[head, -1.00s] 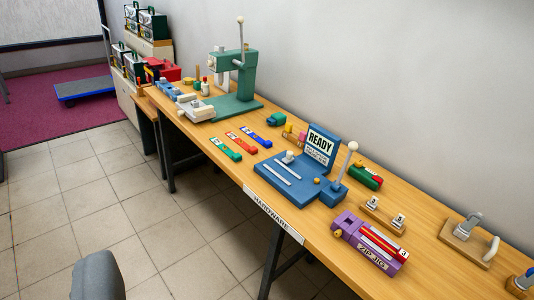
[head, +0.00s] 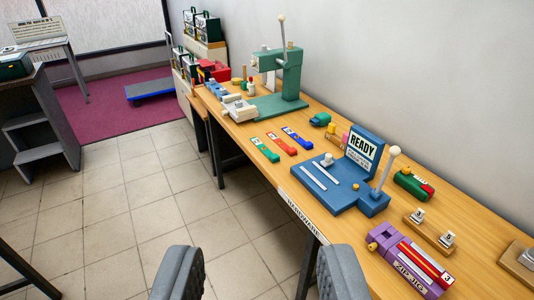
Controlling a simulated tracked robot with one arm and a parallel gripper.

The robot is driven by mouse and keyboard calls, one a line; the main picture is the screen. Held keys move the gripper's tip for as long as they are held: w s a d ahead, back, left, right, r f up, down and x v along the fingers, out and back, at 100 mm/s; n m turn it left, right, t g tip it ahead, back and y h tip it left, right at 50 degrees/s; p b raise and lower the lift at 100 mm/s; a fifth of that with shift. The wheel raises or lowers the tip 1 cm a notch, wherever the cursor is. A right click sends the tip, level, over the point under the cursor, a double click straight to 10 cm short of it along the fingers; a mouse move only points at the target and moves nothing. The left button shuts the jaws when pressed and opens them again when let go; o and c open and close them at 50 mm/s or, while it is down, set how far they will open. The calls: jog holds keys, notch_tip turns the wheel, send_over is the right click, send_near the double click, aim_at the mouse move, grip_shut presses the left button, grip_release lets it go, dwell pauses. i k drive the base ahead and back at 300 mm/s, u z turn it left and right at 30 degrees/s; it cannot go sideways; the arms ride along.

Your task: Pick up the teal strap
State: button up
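The teal strap (head: 265,150) lies flat on the wooden workbench (head: 232,143), near its front edge. It is the leftmost of three short straps in a row. A red strap (head: 282,144) and a blue strap (head: 297,138) lie to its right. My gripper (head: 260,268) shows as two grey fingers at the bottom of the picture, wide apart with only floor and the bench's front edge seen between them. It is open and empty, in front of the bench and well short of the strap.
A green press (head: 290,80) stands behind the straps. A blue jig (head: 340,185) with a READY sign and upright lever is to their right, and a purple zip jig (head: 405,262) sits nearer. Tiled floor (head: 130,200) left of the bench is clear. A dark shelf unit (head: 35,115) stands at far left.

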aim_at(275, 158)
jog(key=u, duration=0.6)
jog(key=i, duration=0.8)
jog(key=u, duration=0.4)
jog(key=i, duration=1.35)
jog(key=z, duration=0.75)
